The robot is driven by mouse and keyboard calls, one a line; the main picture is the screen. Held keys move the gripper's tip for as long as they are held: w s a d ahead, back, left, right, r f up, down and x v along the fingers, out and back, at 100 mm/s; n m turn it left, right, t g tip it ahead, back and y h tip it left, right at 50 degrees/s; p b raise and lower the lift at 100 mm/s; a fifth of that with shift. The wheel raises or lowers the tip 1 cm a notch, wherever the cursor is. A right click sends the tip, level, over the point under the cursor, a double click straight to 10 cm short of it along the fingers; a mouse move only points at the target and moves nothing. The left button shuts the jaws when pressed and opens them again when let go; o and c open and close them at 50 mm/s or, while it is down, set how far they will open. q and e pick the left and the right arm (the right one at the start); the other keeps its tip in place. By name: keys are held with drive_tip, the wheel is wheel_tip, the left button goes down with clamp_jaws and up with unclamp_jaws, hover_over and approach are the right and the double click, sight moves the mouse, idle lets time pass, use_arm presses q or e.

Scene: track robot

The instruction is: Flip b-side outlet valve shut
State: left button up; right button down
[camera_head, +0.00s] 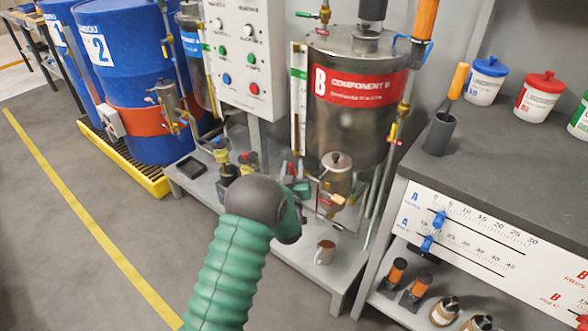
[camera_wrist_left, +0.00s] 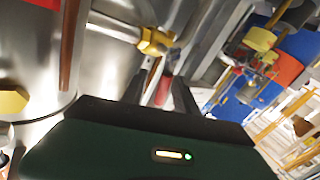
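The steel component B tank (camera_head: 352,115) with a red label stands at the back centre. Brass fittings (camera_head: 335,198) and a small steel pot (camera_head: 336,172) are below it. My left arm comes up from the bottom, and my left gripper (camera_head: 298,188) is beside these fittings, mostly hidden behind my grey wrist. In the left wrist view its two dark fingers (camera_wrist_left: 160,95) are apart. A red handle (camera_wrist_left: 163,89) shows between or just beyond them, below a brass fitting (camera_wrist_left: 155,42); I cannot tell whether they touch it. My right gripper is not in view.
A control panel (camera_head: 242,50) with buttons is left of the tank. Blue drums (camera_head: 135,70) stand on a yellow pallet at left. A grey workbench (camera_head: 500,150) is on the right. The left floor is clear.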

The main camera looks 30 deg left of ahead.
use_arm(q)
drive_tip(key=shift+w+a+f, duration=0.2)
drive_tip(key=shift+w+a, duration=0.7)
drive_tip(key=shift+d+r, duration=0.15)
drive_tip(key=shift+d, duration=0.1)
drive_tip(key=shift+c, duration=1)
clamp_jaws()
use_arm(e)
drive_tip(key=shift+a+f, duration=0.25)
